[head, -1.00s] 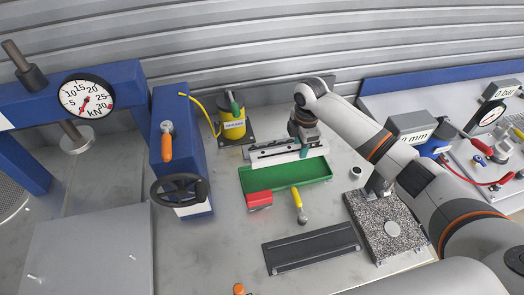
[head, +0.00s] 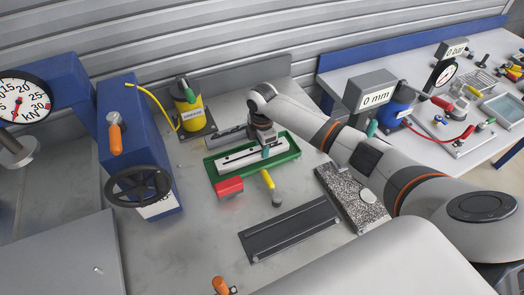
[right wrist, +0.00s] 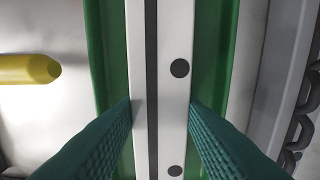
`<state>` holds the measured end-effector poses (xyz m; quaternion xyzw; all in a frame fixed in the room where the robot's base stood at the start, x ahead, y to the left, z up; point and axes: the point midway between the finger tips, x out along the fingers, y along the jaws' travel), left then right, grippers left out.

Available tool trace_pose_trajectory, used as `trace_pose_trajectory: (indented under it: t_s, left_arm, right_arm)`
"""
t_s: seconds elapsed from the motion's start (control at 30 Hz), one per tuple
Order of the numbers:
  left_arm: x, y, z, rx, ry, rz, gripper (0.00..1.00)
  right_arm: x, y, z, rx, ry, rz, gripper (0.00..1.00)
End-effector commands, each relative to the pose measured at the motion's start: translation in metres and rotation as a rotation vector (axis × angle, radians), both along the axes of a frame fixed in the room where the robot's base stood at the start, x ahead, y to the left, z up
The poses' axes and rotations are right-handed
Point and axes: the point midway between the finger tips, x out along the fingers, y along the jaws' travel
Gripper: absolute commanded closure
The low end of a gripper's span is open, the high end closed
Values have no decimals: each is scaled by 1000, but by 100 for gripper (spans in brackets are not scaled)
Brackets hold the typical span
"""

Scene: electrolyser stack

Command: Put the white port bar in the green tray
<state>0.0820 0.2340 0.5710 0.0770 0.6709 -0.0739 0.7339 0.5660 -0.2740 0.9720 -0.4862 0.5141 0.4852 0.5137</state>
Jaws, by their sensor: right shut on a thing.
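The white port bar (head: 238,159) is a long white bar with a dark stripe and dark round holes. In the head view it lies lengthwise over the inside of the green tray (head: 222,180). My right gripper (head: 266,153) is shut on the bar near its right end. In the right wrist view, its two teal fingers (right wrist: 160,118) press on both sides of the bar (right wrist: 178,30), with green tray (right wrist: 215,50) showing on either side. I cannot tell whether the bar touches the tray floor. My left gripper is not in view.
A red block (head: 229,188) and a yellow-handled tool (head: 269,184) are in front of the tray. A grey bar (head: 222,138) lies behind it, near a yellow canister (head: 190,117). A dark plate (head: 290,230) lies nearer. A handwheel (head: 138,186) stands at left.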

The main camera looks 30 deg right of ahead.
Motion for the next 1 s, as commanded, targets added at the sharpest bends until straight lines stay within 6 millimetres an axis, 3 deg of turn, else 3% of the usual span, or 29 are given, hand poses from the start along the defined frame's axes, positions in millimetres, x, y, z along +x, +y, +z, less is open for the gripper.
trace_pose_trajectory:
  t_s: [0.37,0.4,0.5,0.87,1.0]
  left_arm:
    - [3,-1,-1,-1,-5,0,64]
    - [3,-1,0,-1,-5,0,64]
    - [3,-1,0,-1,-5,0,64]
    - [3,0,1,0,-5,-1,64]
    - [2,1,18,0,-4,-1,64]
  right_arm:
    - [0,0,-3,0,-1,0,94]
    - [0,0,-3,0,0,0,59]
    - [0,0,-2,0,0,0,43]
    - [1,0,2,0,-2,0,42]
    - [0,0,18,0,-1,0,42]
